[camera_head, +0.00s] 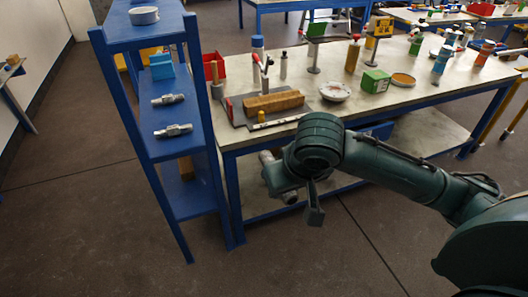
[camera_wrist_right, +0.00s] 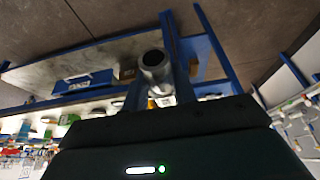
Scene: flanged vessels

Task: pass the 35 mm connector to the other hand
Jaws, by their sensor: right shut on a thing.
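My right gripper (camera_head: 312,208) hangs in front of the workbench's left end in the head view, its jaws pointing down and partly hidden by the wrist. In the right wrist view a grey metal tubular connector (camera_wrist_right: 153,63), its round open end facing the camera, sits between the jaws. I take it as the 35 mm connector; no size marking is readable. Pale metal ends beside my wrist in the head view look like the same connector. Two similar metal fittings lie on the blue rack, an upper one (camera_head: 168,99) and a lower one (camera_head: 174,130). My left gripper is not in view.
The blue rack (camera_head: 183,200) stands left of the workbench (camera_head: 330,108). On the bench are a wooden block (camera_head: 273,102), a white dish (camera_head: 335,91), a green box (camera_head: 375,81) and several bottles. Open floor lies in front of the rack and bench.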

